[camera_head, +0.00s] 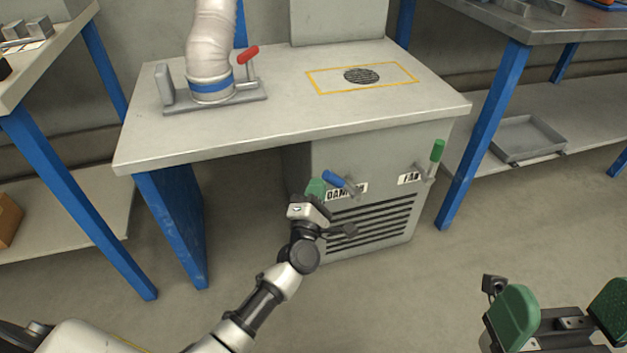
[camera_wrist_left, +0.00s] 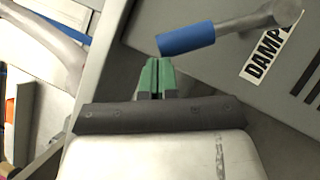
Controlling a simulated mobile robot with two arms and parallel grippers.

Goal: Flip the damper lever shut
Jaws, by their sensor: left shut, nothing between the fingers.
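The damper lever has a blue grip (camera_head: 334,179) on a grey arm, mounted on the front of the grey cabinet beside a partly hidden label reading "DAMP". In the left wrist view the blue grip (camera_wrist_left: 186,39) lies just beyond and to the right of the fingertips, with a small gap seeming to show. My left gripper (camera_head: 316,188) is shut and empty, its green fingers just left of the grip. It also shows in the left wrist view (camera_wrist_left: 157,75). My right gripper (camera_head: 562,318) is open and empty at the lower right, far from the lever.
A fan lever with a green grip (camera_head: 437,150) points up on the cabinet's right side. The bench top (camera_head: 290,110) overhangs above, bearing a duct (camera_head: 211,45) with a red-handled clamp (camera_head: 248,54). Blue table legs stand at both sides. The floor in front is clear.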

